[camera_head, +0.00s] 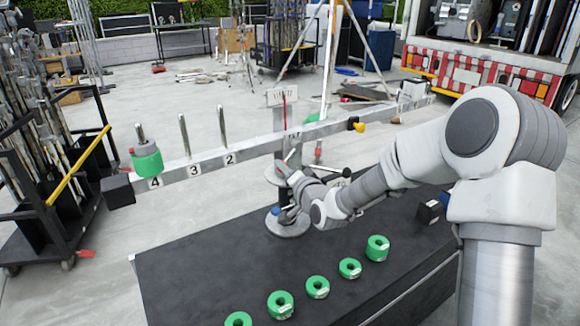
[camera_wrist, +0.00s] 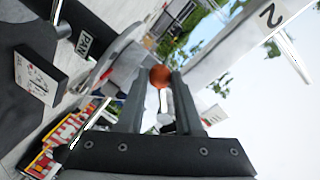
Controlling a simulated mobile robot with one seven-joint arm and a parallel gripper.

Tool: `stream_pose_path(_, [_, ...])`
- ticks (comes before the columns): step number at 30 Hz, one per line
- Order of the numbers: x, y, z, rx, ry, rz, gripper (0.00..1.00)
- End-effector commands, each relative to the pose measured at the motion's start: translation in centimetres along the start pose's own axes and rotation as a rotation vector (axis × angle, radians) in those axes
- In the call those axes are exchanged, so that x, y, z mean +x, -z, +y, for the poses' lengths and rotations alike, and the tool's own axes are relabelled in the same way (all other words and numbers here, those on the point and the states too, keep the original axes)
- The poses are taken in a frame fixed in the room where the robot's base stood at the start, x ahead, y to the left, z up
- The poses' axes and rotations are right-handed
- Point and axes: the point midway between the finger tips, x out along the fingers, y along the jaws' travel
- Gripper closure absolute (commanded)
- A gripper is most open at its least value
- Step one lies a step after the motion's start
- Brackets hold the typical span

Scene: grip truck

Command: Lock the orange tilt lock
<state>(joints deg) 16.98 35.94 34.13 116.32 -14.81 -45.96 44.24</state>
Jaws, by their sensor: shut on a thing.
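In the wrist view, the orange tilt lock (camera_wrist: 159,76) shows as a round orange knob between the two grey fingertips. My gripper (camera_wrist: 160,84) is shut on it. In the head view, my gripper (camera_head: 283,175) is at the upright stand (camera_head: 290,222) under the long beam (camera_head: 215,158); the orange knob cannot be made out there. The beam slopes up to the right, with pegs numbered 4, 3 and 2. A green weight (camera_head: 147,160) sits on the peg marked 4.
Several green ring weights (camera_head: 317,287) lie along the front of the black table (camera_head: 200,285). A blue knob (camera_head: 277,211) is low on the stand. A yellow knob (camera_head: 358,126) is on the beam. A PAN label (camera_wrist: 83,43) shows beside the gripper. A rack stands at left.

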Motion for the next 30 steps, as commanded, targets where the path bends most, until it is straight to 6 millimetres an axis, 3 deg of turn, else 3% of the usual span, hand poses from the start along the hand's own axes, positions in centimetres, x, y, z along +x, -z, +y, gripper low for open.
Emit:
stream_pose_path(18, [-0.8,1.0,-4.1,0.552,-0.023,-0.105,1.00])
stream_pose_path(30, [-1.0,1.6,-5.2,0.753,-0.028,-0.146,1.00])
